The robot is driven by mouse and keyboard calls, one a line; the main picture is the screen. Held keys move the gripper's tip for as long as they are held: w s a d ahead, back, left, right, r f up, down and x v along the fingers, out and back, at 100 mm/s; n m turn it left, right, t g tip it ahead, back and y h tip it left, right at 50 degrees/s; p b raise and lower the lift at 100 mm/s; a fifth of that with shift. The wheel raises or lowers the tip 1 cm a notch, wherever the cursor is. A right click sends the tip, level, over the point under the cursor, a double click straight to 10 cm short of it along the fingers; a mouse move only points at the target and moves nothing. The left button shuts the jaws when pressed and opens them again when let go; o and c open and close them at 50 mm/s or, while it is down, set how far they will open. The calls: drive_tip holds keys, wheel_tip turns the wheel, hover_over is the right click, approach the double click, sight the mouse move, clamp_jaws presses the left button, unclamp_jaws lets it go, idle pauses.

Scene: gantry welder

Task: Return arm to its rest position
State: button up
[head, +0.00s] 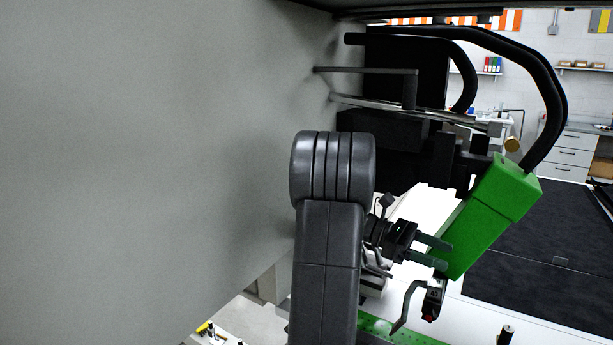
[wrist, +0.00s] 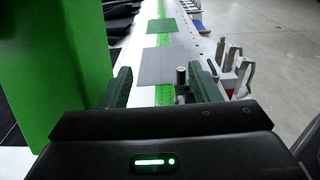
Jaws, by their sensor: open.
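My arm (head: 328,240) rises in the middle of the head view, bent, in front of the welder. My gripper (head: 444,254) is beyond it, with its two fingers apart and pointing right. The fingers also show in the wrist view (wrist: 161,72), open, with nothing held between them. The welder's green housing (head: 490,215) lies close beside the fingertips in the head view; whether they touch is unclear. A large green surface (wrist: 75,65) fills the left of the wrist view beside the left finger.
A large grey panel (head: 150,150) fills the left. Black hoses (head: 545,85) arch above the housing. Below are a white table with a green perforated strip (head: 400,335) and a bent clamp handle (head: 405,308).

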sight(430, 282)
wheel_tip(430, 282, down, 9)
drive_tip(key=shift+p, duration=0.6)
wheel_tip(430, 282, up, 3)
drive_tip(key=shift+w+f+p, duration=0.1)
drive_tip(key=shift+p, duration=0.8)
drive_tip(key=shift+s+r+b, duration=0.25)
drive_tip(key=shift+r+b, duration=0.2)
drive_tip(key=shift+b, duration=0.05)
drive_tip(key=shift+w+r+p, duration=0.2)
drive_tip(key=shift+r+p, duration=1)
drive_tip(key=shift+p, duration=0.05)
drive_tip(key=shift+r+p, duration=0.3)
drive_tip(key=shift+r, duration=0.1)
drive_tip(key=shift+s, duration=0.2)
